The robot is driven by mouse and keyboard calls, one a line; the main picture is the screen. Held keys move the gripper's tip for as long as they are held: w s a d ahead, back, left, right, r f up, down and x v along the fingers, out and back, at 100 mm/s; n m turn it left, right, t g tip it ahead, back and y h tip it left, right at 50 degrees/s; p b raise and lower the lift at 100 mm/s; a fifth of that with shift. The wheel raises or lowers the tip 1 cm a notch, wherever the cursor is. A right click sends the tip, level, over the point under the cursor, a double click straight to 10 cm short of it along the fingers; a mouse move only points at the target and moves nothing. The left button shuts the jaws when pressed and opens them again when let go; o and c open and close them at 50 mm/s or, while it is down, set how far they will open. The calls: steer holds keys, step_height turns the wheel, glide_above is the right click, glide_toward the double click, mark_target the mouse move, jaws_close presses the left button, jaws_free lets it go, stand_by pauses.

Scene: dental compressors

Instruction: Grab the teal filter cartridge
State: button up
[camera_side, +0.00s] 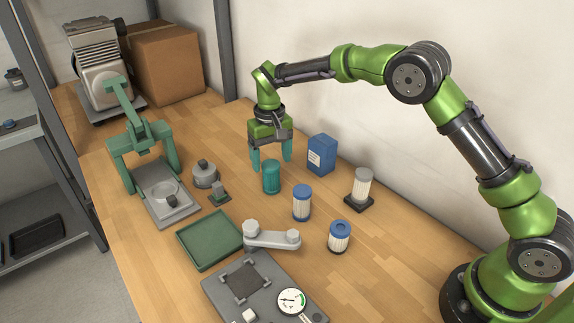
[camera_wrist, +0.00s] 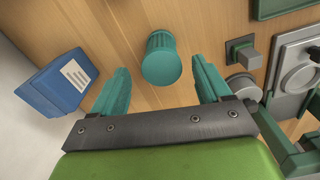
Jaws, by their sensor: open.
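The teal filter cartridge (camera_side: 271,177) stands upright on the wooden bench. In the wrist view the teal cartridge (camera_wrist: 161,60) sits ahead of the fingers, roughly midway between them and slightly beyond their tips. My gripper (camera_side: 271,158) is open and empty, with its teal fingers pointing down just above and behind the cartridge in the side view. In the wrist view my gripper (camera_wrist: 160,80) shows its two fingers wide apart, with clear space on both sides of the cartridge. I cannot tell the exact height of the fingertips over the bench.
A blue box (camera_side: 321,154) stands close at the right. Two blue-and-white cartridges (camera_side: 302,203) (camera_side: 340,237) stand toward the front, and a grey-topped one (camera_side: 361,188) is on a dark base. A green tray (camera_side: 209,240), grey fixture (camera_side: 262,284) and teal press (camera_side: 142,140) are nearby.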

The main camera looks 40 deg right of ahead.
mark_target(271, 180)
step_height(271, 180, down, 8)
steer(key=shift+a+r, duration=0.1)
stand_by(0.4)
